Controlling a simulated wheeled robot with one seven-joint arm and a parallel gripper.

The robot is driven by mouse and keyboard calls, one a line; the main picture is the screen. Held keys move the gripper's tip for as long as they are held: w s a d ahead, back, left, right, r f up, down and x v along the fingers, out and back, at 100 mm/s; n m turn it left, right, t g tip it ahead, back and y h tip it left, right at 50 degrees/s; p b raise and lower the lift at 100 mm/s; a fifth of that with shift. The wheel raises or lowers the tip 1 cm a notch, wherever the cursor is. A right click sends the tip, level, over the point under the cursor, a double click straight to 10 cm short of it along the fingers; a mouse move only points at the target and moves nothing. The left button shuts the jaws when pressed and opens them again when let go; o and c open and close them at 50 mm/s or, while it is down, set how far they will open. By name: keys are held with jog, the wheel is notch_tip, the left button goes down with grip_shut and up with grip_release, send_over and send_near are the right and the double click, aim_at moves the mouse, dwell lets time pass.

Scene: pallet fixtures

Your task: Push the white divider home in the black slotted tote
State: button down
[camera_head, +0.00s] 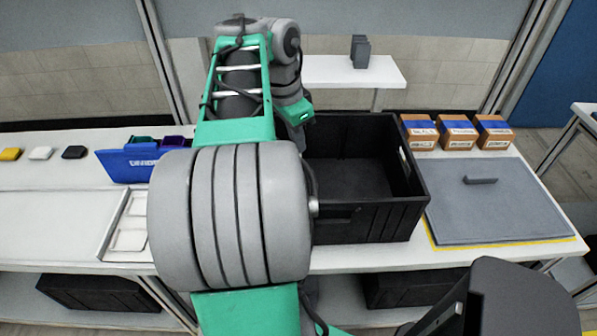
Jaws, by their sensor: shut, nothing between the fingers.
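The black tote (408,205) stands open on the white bench, right of centre. Its right part and part of its dark floor show; its left part is hidden behind my arm. I do not see the white divider or any slots in the visible part of the tote. My arm rises in front of the tote's left side and bends down beyond it. My gripper is not visible, so its place relative to the tote and divider cannot be told.
Right of the tote lies a grey panel with a handle (500,205), with several orange-and-blue boxes (457,133) behind it. A blue bin (128,165) and a shallow white tray (112,225) are left of my arm.

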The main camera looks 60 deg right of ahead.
jog(key=shift+f, duration=0.15)
jog(key=shift+f+b, duration=0.55)
jog(key=shift+b, duration=0.1)
jog(key=shift+f, duration=0.1)
notch_tip(320, 180, up, 7)
jog(key=p, duration=0.6)
dwell(0.3)
